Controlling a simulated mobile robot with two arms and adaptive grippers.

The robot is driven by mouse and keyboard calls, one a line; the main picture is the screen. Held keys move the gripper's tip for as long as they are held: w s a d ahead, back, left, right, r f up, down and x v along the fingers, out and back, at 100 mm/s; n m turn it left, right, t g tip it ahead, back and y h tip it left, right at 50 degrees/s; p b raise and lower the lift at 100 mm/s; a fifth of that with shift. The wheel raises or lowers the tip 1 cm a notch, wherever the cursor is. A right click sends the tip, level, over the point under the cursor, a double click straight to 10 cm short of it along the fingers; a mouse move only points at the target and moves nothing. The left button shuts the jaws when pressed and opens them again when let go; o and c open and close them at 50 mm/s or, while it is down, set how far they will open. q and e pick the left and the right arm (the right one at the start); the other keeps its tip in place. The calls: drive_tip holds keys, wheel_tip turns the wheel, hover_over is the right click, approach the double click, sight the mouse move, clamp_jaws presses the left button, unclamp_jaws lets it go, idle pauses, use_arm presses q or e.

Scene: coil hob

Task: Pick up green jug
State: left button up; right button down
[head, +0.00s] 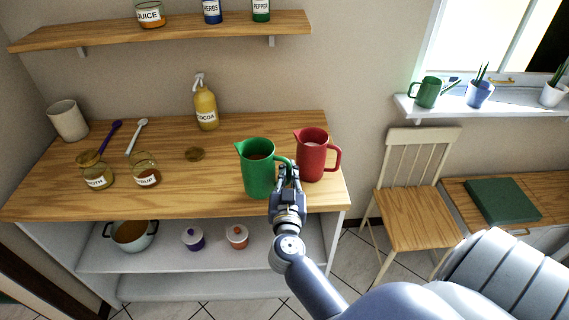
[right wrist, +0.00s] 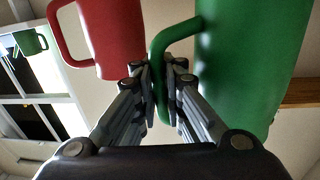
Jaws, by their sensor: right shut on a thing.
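The green jug (head: 258,172) stands upright at the front of the wooden counter, and its body fills the right of the right wrist view (right wrist: 240,60). My right gripper (head: 288,172) is at the jug's right side, shut on its handle. In the right wrist view the two fingers (right wrist: 162,85) lie on either side of the green handle. I cannot tell whether the jug's base is clear of the counter. My left gripper is not in view.
A red jug (head: 313,158) stands close on the right, just behind my right gripper. A shelf (head: 170,32) hangs above.

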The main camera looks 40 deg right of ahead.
drive_tip(key=s+a, duration=0.2)
drive_tip(key=s, duration=0.4)
drive_tip(key=shift+s+r, duration=0.15)
drive_tip(key=shift+r, duration=0.3)
